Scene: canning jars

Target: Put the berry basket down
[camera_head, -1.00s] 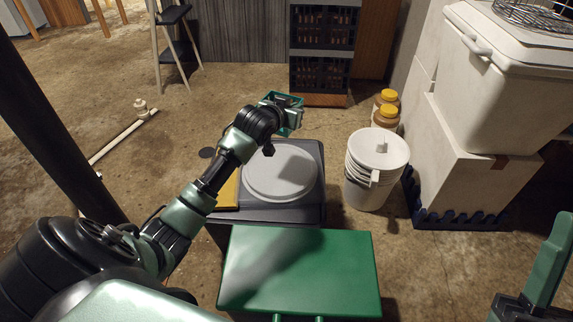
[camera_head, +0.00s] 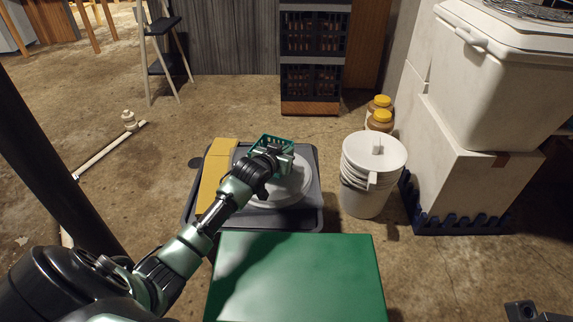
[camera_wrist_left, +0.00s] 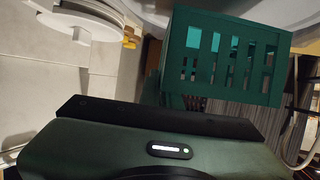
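The berry basket (camera_head: 277,139) is a small green slatted box. In the head view it shows over the far part of a pale round disc (camera_head: 291,192) on a dark grey cart top (camera_head: 310,218). My left gripper (camera_head: 273,153) is shut on the near side of the basket. The basket also shows large in the left wrist view (camera_wrist_left: 225,58), beyond my gripper body; the fingertips are mostly hidden there. I cannot tell whether the basket's bottom touches the disc. Only a small part of my right arm shows at the bottom right corner; its fingers are not clear.
A yellow-tan board or box (camera_head: 216,172) lies left of the disc. A green box top (camera_head: 300,278) is in front of the cart. Black crates (camera_head: 312,75) stand behind.

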